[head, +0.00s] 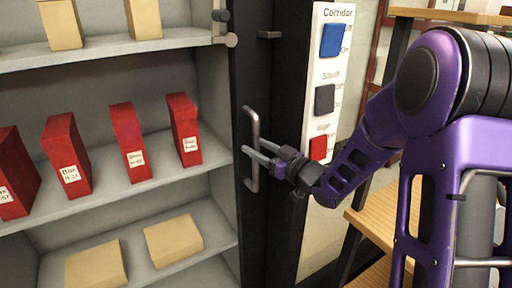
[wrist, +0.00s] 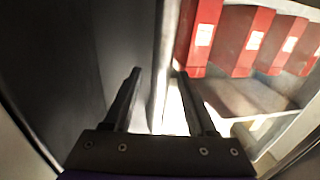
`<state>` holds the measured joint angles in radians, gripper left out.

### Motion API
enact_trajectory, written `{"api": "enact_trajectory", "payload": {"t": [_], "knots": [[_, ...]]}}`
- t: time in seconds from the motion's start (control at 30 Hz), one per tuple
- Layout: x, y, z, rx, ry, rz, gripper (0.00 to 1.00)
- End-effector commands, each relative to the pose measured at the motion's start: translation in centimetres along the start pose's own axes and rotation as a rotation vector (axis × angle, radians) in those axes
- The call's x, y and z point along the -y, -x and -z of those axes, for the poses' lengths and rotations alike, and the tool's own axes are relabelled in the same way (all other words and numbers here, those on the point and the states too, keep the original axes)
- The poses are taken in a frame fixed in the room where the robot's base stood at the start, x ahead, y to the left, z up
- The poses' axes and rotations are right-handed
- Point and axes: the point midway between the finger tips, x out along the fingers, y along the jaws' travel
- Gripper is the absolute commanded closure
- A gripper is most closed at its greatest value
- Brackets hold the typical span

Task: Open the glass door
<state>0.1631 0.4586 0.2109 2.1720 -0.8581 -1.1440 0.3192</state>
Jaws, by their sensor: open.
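The glass door shows in the head view as a dark upright frame (head: 247,70) beside the shelves; its glass is hard to make out. A grey vertical bar handle (head: 254,118) stands on this frame. My gripper (head: 254,148) is open, its two fingers reaching from the right to the handle at about mid-height. The fingers appear to lie on either side of the bar; contact is unclear. In the wrist view, my open gripper (wrist: 158,73) has a pale upright bar (wrist: 161,50), apparently the handle, between its fingers. Dark panel surface fills the left.
Red boxes (head: 67,155) and tan boxes (head: 173,240) stand or lie on the cabinet shelves (head: 110,185). A white panel with blue, black and red switches (head: 325,85) is right of the door. A wooden shelf unit (head: 375,222) stands by my arm.

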Motion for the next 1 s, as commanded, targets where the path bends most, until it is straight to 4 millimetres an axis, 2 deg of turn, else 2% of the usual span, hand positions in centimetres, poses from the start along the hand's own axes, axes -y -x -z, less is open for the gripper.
{"api": "enact_trajectory", "payload": {"t": [0.13,0.4,0.7,0.73,1.0], "knots": [[0.06,-0.83,-0.04,0.0,-0.001,0.001,0.43],[0.03,-0.92,-0.02,0.0,0.0,0.0,0.43],[0.02,-0.89,-0.01,0.0,0.0,0.0,0.97],[0.02,-0.89,-0.01,0.0,0.0,0.0,1.0],[0.01,-0.88,-0.02,0.0,0.0,0.0,1.0]]}}
